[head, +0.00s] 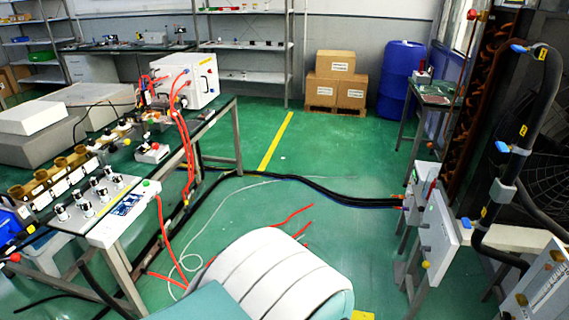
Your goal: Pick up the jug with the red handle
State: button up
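I cannot make out a jug with a red handle for certain in the head view. A small pale object with a touch of red (422,77) stands on the narrow side table (436,99) at the back right, too small to identify. Red parts also show on the white cabinet and hoses at the left, but none there reads clearly as a jug. My gripper is not in view.
A cluttered workbench (222,112) with a white cabinet (187,79) runs along the left. Cardboard boxes (335,65) and a blue barrel (400,70) stand at the back. Black hoses (330,193) and red cables cross the green floor (330,145), otherwise open in the middle.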

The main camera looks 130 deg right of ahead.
aim_at(433, 187)
jog(key=u, duration=0.75)
jog(key=k+u, duration=0.1)
jog(key=u, duration=1.45)
jog(key=k+u, duration=0.1)
jog(key=u, duration=0.65)
jog(key=j+u, duration=0.1)
jog(key=u, duration=0.65)
jog(key=k+j+u, duration=0.1)
jog(key=u, duration=1.45)
jog(key=j+u, duration=0.1)
jog(key=u, duration=0.65)
jog(key=z, duration=2.95)
jog(key=j, duration=0.1)
